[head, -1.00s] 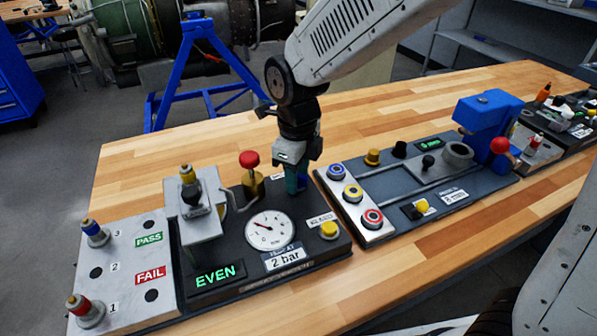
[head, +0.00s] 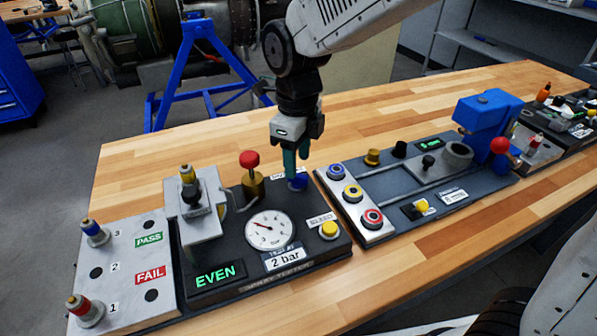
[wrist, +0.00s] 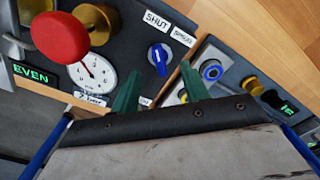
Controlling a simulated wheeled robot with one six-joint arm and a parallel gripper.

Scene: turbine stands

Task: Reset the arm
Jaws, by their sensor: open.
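My gripper (head: 296,170) hangs from my arm over the back right part of the spray tester panel (head: 300,262). Its green fingers point down, beside a blue knob (head: 298,183) on that panel. In the wrist view my gripper (wrist: 160,92) has its two green fingers spread apart with nothing between them. The blue knob shows there (wrist: 159,58) beyond the fingers, near a label reading SHUT. In the head view the fingers overlap the knob, and I cannot tell from it whether they touch.
A red-topped valve (head: 249,160) stands left of my gripper. The gauge (head: 270,230) and the EVEN display (head: 216,275) are in front. A second panel with a blue press (head: 488,120) lies to the right. Bare wooden bench (head: 385,115) lies behind.

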